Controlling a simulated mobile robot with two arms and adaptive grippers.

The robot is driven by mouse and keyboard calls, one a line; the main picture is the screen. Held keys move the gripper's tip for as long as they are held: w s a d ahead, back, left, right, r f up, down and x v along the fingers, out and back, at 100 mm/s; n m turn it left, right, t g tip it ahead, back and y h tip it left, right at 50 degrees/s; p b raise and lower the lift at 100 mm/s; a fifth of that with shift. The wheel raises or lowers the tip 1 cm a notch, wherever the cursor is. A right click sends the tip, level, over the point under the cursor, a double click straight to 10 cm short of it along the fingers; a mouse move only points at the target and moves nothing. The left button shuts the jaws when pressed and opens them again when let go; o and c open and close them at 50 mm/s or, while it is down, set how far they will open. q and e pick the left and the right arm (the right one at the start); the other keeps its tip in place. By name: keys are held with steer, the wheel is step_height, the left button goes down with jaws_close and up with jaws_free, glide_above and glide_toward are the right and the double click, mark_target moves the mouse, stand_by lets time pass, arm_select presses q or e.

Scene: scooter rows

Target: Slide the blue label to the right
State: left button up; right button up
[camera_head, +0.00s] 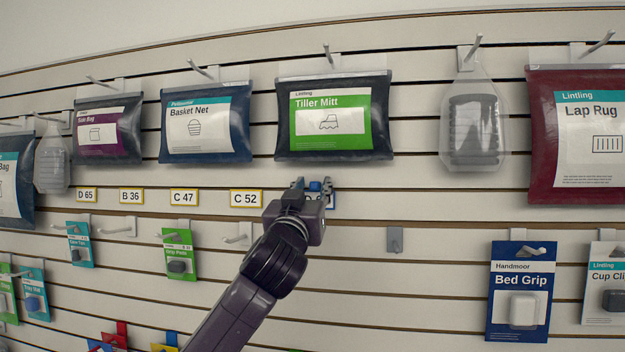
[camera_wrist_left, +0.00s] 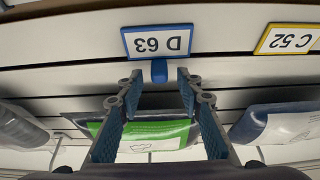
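The blue-bordered label, reading D 63, shows upside down in the left wrist view (camera_wrist_left: 157,42), with a small blue tab (camera_wrist_left: 159,71) on its edge. In the head view the label (camera_head: 332,200) is mostly hidden behind my left gripper (camera_head: 312,189), and the blue tab shows between the fingertips. In the left wrist view my left gripper (camera_wrist_left: 158,80) is open, one finger on each side of the tab, with gaps between. I cannot tell how deep the tab sits between the fingers. My right gripper is in neither view.
Yellow-bordered labels, C 52 (camera_head: 246,199), C 47 (camera_head: 184,198) and others, sit left on the same strip. The strip right of my gripper is bare. The Tiller Mitt pouch (camera_head: 337,118) hangs just above.

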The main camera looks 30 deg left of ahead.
arm_select(q)
steer(key=shift+w, duration=0.1)
jaws_close()
stand_by(0.3)
steer(key=shift+w+d, duration=0.1)
steer(key=shift+d, duration=0.4)
steer(key=w+d+b, duration=0.1)
steer(key=d, duration=0.4)
steer(key=w+d+b, duration=0.1)
steer(key=d, duration=0.4)
steer(key=w+d+b, duration=0.1)
steer(key=w+d, duration=0.1)
steer(key=d, duration=0.4)
steer(key=shift+f, duration=0.1)
steer(key=shift+a, duration=0.15)
